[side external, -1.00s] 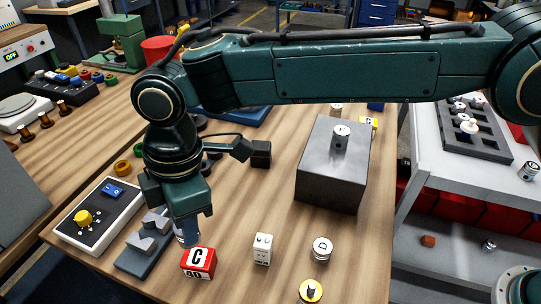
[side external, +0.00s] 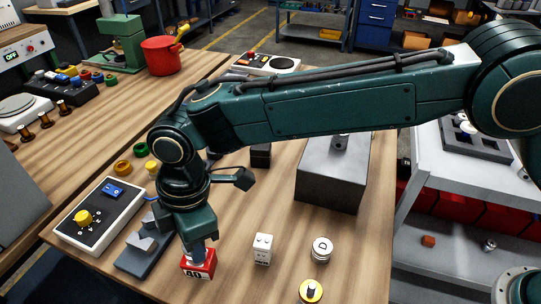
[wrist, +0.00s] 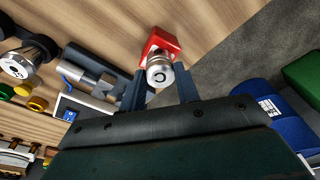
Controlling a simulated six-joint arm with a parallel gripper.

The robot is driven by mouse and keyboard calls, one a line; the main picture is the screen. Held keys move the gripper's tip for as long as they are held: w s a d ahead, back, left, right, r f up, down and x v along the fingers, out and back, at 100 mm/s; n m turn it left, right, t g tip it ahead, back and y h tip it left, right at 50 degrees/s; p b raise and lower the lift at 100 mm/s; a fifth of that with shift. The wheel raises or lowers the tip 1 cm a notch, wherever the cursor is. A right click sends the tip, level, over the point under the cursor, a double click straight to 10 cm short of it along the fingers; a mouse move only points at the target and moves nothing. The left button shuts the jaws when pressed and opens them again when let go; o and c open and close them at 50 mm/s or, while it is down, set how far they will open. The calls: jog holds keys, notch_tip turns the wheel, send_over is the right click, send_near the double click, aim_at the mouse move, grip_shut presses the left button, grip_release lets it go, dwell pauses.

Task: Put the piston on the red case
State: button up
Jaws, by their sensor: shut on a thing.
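The piston (wrist: 160,72) is a silver cylinder with a marked end face, held between my gripper's two fingers in the wrist view. My gripper (side external: 197,250) is shut on it and points down over the red case (side external: 197,267). The case is a small red box with a white label reading 40; the piston and fingers cover part of its top. In the wrist view the red case (wrist: 160,42) shows just beyond the piston. I cannot tell whether the piston touches the case or hangs slightly above it.
A grey vise (side external: 145,243) and a control box (side external: 97,216) stand left of the case. A white block (side external: 263,249), a cylinder marked D (side external: 321,249) and a yellow-rimmed part (side external: 311,291) stand to its right. A large grey block (side external: 328,188) is farther back.

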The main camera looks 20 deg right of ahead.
jog(key=shift+f, duration=0.15)
jog(key=o, duration=1)
jog(key=r, duration=0.4)
jog(key=d+r, duration=0.1)
jog(key=r, duration=0.7)
jog(key=shift+w+d+r, duration=0.15)
jog(key=shift+d, duration=0.05)
